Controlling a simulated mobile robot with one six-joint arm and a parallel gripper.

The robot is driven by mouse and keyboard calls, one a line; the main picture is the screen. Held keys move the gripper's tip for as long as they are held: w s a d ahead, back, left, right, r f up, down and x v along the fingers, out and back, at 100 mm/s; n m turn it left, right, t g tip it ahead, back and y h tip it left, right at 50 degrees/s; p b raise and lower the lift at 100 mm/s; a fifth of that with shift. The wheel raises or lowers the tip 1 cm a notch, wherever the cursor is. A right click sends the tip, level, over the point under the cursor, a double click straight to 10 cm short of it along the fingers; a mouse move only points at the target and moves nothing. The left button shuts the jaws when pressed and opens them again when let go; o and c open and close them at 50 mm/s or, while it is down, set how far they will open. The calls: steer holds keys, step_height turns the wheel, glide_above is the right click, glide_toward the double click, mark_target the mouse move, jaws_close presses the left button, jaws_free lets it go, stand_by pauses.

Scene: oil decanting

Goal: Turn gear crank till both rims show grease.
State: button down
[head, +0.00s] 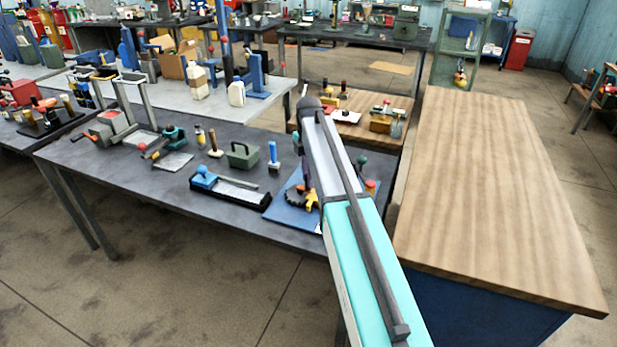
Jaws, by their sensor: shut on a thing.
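The gear set stands on a blue base plate (278,213) at the right end of the dark workbench. A dark toothed gear (293,197) and a yellow-orange part (311,200) show there, small in the head view. My gripper (308,183) is down at the gear set, mostly hidden by my own arm. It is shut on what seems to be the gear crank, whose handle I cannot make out. The rims are too small and too covered to tell whether grease is on them.
On the dark workbench (130,200), a black tray with a blue block (205,178), a green box (242,154) and a blue-handled tool (273,155) stand left of the gears. The wooden table (490,180) at right is bare.

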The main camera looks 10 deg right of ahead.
steer(key=c, duration=1.6)
jaws_free()
steer(key=shift+r, duration=0.1)
step_height(320, 180, up, 14)
steer(key=b, duration=0.3)
steer(key=shift+f, duration=0.2)
steer(key=shift+r, duration=0.1)
